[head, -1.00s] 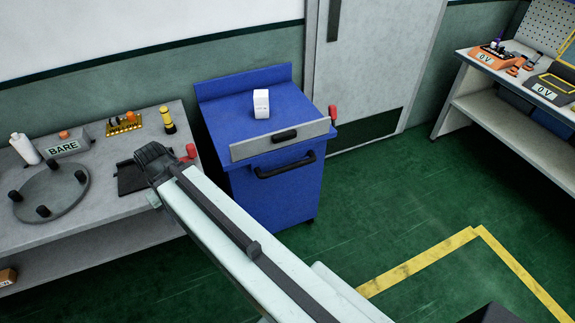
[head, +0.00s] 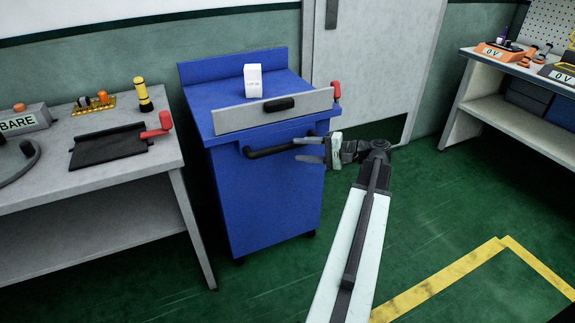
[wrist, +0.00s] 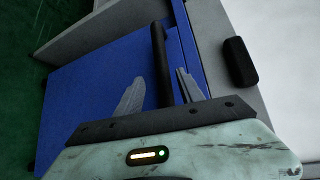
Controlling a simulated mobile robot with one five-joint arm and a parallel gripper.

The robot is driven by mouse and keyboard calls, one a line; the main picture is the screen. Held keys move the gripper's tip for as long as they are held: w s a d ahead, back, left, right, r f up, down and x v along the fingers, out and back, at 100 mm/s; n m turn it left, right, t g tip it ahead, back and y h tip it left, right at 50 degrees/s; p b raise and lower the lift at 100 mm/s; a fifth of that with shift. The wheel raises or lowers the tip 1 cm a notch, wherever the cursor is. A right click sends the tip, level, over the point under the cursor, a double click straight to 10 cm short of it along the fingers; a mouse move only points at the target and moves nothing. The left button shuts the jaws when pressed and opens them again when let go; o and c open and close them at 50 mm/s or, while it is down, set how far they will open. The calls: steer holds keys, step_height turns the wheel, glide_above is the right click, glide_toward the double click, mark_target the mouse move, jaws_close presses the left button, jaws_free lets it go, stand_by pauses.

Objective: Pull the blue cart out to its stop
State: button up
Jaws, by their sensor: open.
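The blue cart (head: 265,195) stands against the wall between the grey bench and the door. A dark bar handle (head: 272,152) runs across its upper front. A grey panel with a black grip (head: 278,104) sits above the handle. My gripper (head: 298,149) is open at the right end of the handle, its fingers pointing left toward the cart. In the wrist view the dark handle (wrist: 161,65) runs down between the two grey fingers (wrist: 158,92), which stand apart. I cannot tell whether either finger touches it.
A white box (head: 252,80) stands on the cart top. A red handle (head: 337,91) is at the panel's right end. The grey bench (head: 75,190) with small tools is close on the left. Green floor with yellow tape (head: 440,279) is open in front and to the right.

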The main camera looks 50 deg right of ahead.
mark_target(291, 148)
steer(key=x, duration=0.4)
steer(key=b+x, duration=0.1)
steer(key=x, duration=0.1)
steer(key=shift+w+d+r, duration=0.1)
steer(key=shift+w+d, duration=0.15)
steer(key=shift+d, duration=0.15)
jaws_close()
stand_by(1.2)
